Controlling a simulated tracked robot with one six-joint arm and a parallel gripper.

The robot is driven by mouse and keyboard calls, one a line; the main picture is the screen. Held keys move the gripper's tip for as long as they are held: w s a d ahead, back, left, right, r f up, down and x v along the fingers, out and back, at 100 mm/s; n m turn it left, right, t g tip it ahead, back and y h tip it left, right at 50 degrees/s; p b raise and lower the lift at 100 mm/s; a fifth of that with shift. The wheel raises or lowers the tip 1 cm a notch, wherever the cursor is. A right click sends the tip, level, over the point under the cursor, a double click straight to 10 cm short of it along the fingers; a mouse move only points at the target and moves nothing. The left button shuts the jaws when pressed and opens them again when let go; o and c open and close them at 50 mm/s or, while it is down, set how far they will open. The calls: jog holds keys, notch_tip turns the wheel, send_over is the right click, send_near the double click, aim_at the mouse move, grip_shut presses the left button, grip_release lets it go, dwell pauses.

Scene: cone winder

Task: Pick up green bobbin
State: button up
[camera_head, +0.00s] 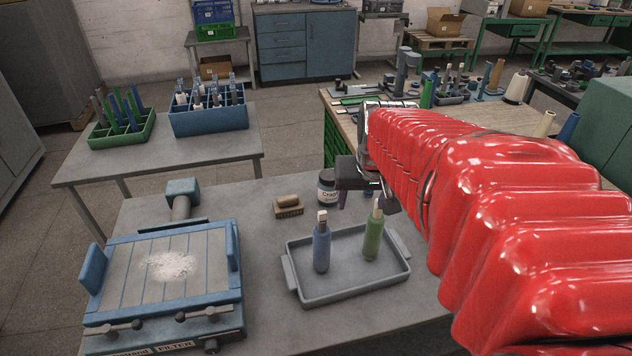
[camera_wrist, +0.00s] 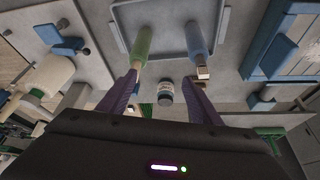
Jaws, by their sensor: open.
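The green bobbin (camera_head: 373,236) stands upright at the right of a grey tray (camera_head: 347,290), its pale tip up. A blue bobbin (camera_head: 321,248) stands to its left in the same tray. My gripper (camera_head: 357,198) is beyond the tray, partly hidden by my red-sleeved arm. In the wrist view, my gripper (camera_wrist: 160,82) has two purple fingers spread apart with nothing held between them. There the green bobbin (camera_wrist: 141,44) shows just past the left fingertip, and the blue bobbin (camera_wrist: 195,40) past the right one. I cannot tell whether a finger touches either.
A blue-framed device (camera_head: 165,270) with white powder is at left. A green crate (camera_head: 122,128) and a blue crate (camera_head: 208,118) hold more bobbins on another table.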

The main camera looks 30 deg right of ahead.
jog(key=m, duration=0.1)
send_near(375, 217)
jog(key=w, duration=0.1)
jog(key=shift+w+d+r+h, duration=0.1)
jog(key=shift+d+r+h, duration=0.1)
jog(key=shift+d+h, duration=0.15)
jog(key=shift+x, duration=4.3)
jog(key=shift+a+f, duration=0.15)
jog(key=shift+f, duration=0.05)
jog(key=shift+s+x, duration=0.15)
jog(key=shift+x, duration=1.1)
jog(key=shift+s+x, duration=0.15)
jog(key=shift+x, duration=1.05)
jog(key=shift+f, duration=0.15)
jog(key=shift+c, duration=0.4)
jog(key=c, duration=0.9)
